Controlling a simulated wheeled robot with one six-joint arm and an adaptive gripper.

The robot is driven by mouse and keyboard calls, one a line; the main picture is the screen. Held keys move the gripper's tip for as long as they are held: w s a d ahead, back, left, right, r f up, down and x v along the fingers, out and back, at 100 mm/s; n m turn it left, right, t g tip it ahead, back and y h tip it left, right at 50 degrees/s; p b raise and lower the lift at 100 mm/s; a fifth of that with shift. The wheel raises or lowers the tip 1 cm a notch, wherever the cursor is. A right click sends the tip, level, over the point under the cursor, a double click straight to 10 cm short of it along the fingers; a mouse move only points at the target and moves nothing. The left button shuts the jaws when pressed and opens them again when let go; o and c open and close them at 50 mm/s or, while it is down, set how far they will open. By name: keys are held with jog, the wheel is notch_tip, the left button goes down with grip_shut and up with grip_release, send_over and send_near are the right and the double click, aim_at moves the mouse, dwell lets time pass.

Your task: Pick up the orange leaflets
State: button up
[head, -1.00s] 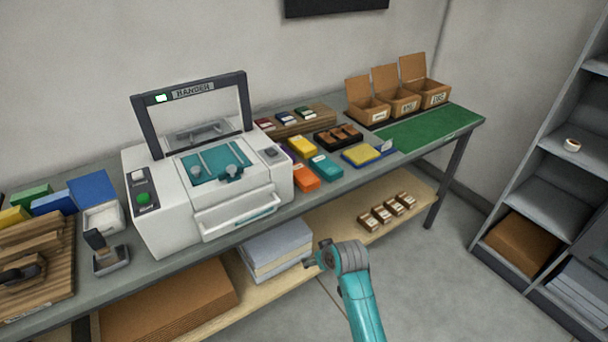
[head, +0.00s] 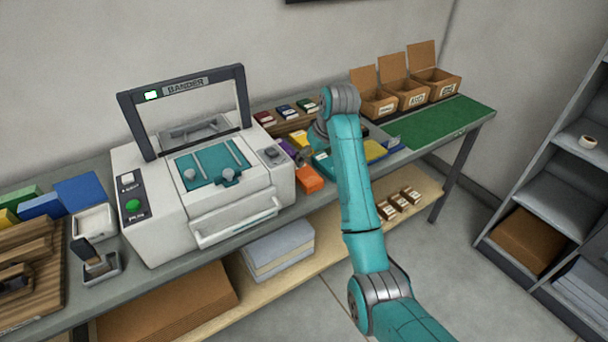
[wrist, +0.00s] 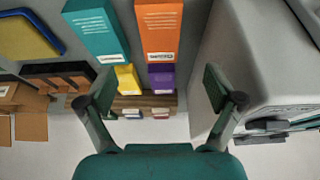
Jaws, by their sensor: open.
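The orange leaflets (head: 308,179) are a small banded stack at the front edge of the bench, right of the white machine. In the wrist view the orange leaflets (wrist: 160,28) lie at the top centre, with a white label. My gripper (wrist: 163,92) is open and empty, with its two fingers spread wide. The orange stack is beyond the fingertips in that picture, not between them. In the head view my arm reaches over the bench and largely hides my gripper, near the coloured stacks.
A purple stack (wrist: 161,78) adjoins the orange one, and a teal stack (wrist: 96,30) and a yellow stack (wrist: 127,78) lie beside them. The white banding machine (head: 205,190) stands close on the left. The green mat (head: 440,123) is clear.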

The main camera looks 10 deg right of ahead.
aim_at(306, 174)
jog(key=x, duration=1)
jog(key=shift+w+f, duration=0.15)
jog(key=shift+w, duration=0.05)
jog(key=c, duration=1.3)
